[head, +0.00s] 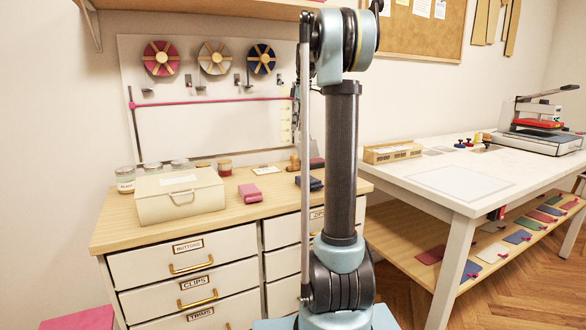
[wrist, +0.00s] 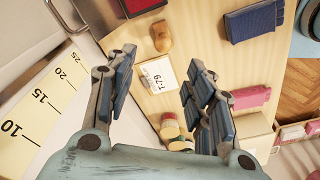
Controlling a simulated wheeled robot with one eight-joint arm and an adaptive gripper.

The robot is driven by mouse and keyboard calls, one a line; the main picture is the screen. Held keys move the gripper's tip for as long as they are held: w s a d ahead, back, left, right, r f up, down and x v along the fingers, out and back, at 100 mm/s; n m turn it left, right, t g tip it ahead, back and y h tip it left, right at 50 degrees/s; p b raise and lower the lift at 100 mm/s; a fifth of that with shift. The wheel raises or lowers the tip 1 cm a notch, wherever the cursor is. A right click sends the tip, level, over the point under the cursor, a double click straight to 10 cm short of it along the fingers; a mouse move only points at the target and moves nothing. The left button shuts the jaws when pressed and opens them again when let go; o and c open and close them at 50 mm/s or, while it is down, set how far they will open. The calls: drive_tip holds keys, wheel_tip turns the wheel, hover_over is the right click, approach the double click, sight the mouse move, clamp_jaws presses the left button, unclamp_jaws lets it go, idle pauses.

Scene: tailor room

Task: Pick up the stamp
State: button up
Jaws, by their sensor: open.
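A small wooden piece with a rounded knob, which looks like the stamp (wrist: 162,37), stands on the dresser top in the wrist view. It also shows near the back of the dresser in the head view (head: 294,162), just left of my arm. My gripper (wrist: 160,73) is open and empty above the dresser. In the wrist view the wooden piece lies beyond the fingertips, apart from them. A white card marked T-79 (wrist: 159,75) shows between the fingers. In the head view my arm hides most of the gripper.
A dark red block (wrist: 140,5) lies beside the wooden piece. Folded blue cloth (wrist: 255,20) and pink cloth (head: 250,192) lie nearby. A cream box (head: 178,192) and several jars (head: 125,180) stand at the left.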

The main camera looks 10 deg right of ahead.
hover_over(293, 156)
drive_tip(key=w+d, duration=0.2)
drive_tip(key=f, duration=0.9)
drive_tip(key=shift+s+a, duration=0.25)
drive_tip(key=shift+s+a+f, duration=0.1)
drive_tip(key=shift+a+f, duration=0.1)
drive_tip(key=shift+f, duration=0.7)
drive_tip(key=shift+w+a+f, duration=0.1)
drive_tip(key=shift+a+f, duration=0.05)
drive_tip(key=shift+f, duration=0.7)
drive_tip(key=shift+s+a+f, duration=0.1)
drive_tip(key=shift+a+f, duration=0.1)
drive_tip(key=shift+f, duration=0.7)
drive_tip(key=shift+c, duration=0.4)
clamp_jaws()
